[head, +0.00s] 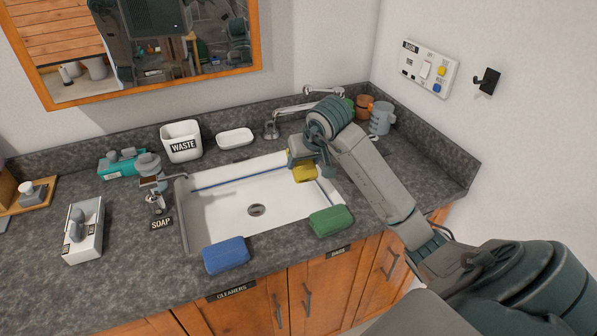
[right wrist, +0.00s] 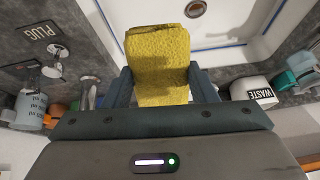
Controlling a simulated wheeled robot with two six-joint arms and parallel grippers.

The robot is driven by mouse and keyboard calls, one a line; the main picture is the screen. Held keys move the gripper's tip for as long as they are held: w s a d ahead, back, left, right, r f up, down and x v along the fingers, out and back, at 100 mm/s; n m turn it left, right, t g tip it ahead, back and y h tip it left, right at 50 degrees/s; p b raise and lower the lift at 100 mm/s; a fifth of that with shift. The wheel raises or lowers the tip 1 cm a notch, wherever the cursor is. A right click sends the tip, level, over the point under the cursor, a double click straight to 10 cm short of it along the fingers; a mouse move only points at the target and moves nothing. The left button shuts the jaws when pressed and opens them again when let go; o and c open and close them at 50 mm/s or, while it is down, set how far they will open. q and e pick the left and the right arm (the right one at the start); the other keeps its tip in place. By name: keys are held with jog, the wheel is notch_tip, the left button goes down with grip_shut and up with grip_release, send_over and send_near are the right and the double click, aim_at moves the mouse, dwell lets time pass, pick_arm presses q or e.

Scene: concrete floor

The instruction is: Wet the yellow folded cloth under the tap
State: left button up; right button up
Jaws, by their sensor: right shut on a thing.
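The yellow folded cloth (head: 304,173) is in my right gripper (head: 303,163), over the right back part of the white sink (head: 225,205). In the right wrist view the cloth (right wrist: 158,52) sits between both fingers of the right gripper (right wrist: 162,85), which are shut on it. The lower half of the cloth looks darker in patches; I cannot tell if that is wet or shadow. No running water shows. My left gripper is not in view.
A blue cloth (head: 226,255) and a green cloth (head: 331,220) lie at the sink's front edge. A soap dispenser (head: 151,168) stands left of it. Behind are a WASTE bin (head: 181,141) and a white dish (head: 235,138). Mugs (head: 381,118) stand at the back right.

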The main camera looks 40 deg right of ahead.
aim_at(306, 179)
jog(key=f, duration=0.3)
jog(key=s+f, duration=0.1)
jog(key=f, duration=0.1)
jog(key=shift+a+f+b, duration=0.1)
jog(key=shift+f+b, duration=0.2)
jog(key=shift+b, duration=0.05)
jog(key=shift+w+f, duration=0.2)
jog(key=shift+f, duration=0.1)
jog(key=shift+w+f, duration=0.1)
jog(key=shift+w, duration=0.35)
pick_arm(q)
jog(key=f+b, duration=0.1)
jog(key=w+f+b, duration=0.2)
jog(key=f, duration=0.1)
jog(key=shift+b, duration=0.3)
pick_arm(e)
jog(key=w+d+f, duration=0.2)
jog(key=w, duration=1.1)
jog(key=shift+f, duration=0.25)
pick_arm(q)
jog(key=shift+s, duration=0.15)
pick_arm(e)
jog(key=shift+s, duration=0.1)
